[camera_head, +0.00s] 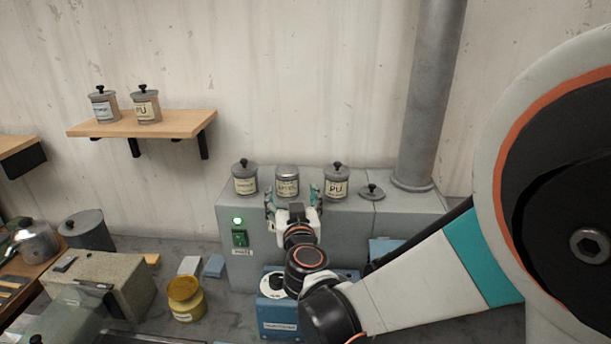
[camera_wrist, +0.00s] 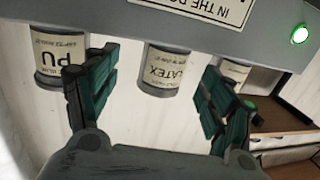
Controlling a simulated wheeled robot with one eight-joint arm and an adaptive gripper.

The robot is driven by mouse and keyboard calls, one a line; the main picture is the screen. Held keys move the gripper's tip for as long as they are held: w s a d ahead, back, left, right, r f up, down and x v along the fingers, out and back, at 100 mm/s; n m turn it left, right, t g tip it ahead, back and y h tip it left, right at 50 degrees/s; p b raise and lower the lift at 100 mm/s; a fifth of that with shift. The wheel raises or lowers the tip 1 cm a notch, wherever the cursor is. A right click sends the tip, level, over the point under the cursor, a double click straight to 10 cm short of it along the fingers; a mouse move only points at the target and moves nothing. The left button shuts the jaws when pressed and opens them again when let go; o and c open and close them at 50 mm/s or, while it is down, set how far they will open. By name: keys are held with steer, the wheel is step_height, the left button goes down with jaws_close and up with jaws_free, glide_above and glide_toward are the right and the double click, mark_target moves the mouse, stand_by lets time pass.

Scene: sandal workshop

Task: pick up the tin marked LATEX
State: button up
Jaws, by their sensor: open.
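The tin marked LATEX (camera_head: 287,182) stands upright in the middle of a row of tins on top of a grey cabinet. In the wrist view, which is upside down, the LATEX tin (camera_wrist: 160,68) shows between and beyond the fingers, its label readable. My gripper (camera_head: 291,201) is in front of the tin at cabinet-top height, with a finger to each side in the picture. In the wrist view my gripper (camera_wrist: 155,85) is open and empty, with teal finger pads. I cannot tell how far the fingertips are from the tin.
A PU tin (camera_head: 336,184) stands to the right and another labelled tin (camera_head: 244,180) to the left, both close to my fingers. A loose lid (camera_head: 371,192) lies right of the PU tin on the grey cabinet (camera_head: 386,213). A wooden shelf (camera_head: 178,125) holds two more tins.

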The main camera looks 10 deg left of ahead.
mark_target(288, 190)
steer(key=shift+w, duration=0.65)
steer(key=shift+w+a+f, duration=0.1)
steer(key=shift+w+a, duration=0.25)
steer(key=shift+w, duration=0.1)
steer(key=x, duration=0.4)
steer(key=shift+w+a+f, duration=0.1)
steer(key=shift+w+a, duration=0.1)
steer(key=shift+a, duration=0.05)
steer(key=c, duration=1.5)
